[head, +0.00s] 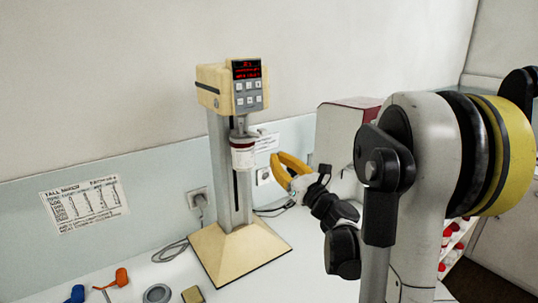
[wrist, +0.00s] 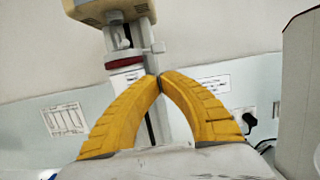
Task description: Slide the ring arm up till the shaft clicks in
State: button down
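The cream-coloured mill (head: 230,85) stands upright on a square base (head: 240,250), with a lit red display at its head. A white jar with a dark red rim (head: 243,155) sits at the ring arm (head: 241,134), below the mill head and in front of the slotted column (head: 222,180). In the wrist view the jar (wrist: 125,75) is partly hidden by my left finger. The shaft is hard to make out. My gripper (head: 273,157) is right of the jar, its yellow fingertips together; they also meet in the wrist view (wrist: 160,77). I see nothing between them.
A white and dark red box (head: 345,130) stands behind my arm. A wall socket with a plug (head: 198,198) and cables are behind the mill. Orange (head: 121,277) and blue tools, a grey round dish (head: 157,293) and a small block (head: 193,295) lie at the front left.

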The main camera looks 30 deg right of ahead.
aim_at(262, 130)
jog(key=x, duration=0.8)
notch_tip(262, 130, up, 5)
jog(key=p, duration=0.2)
jog(key=shift+f+p, duration=0.1)
jog(key=shift+p, duration=0.3)
jog(key=shift+w, duration=0.1)
jog(key=shift+f, duration=0.1)
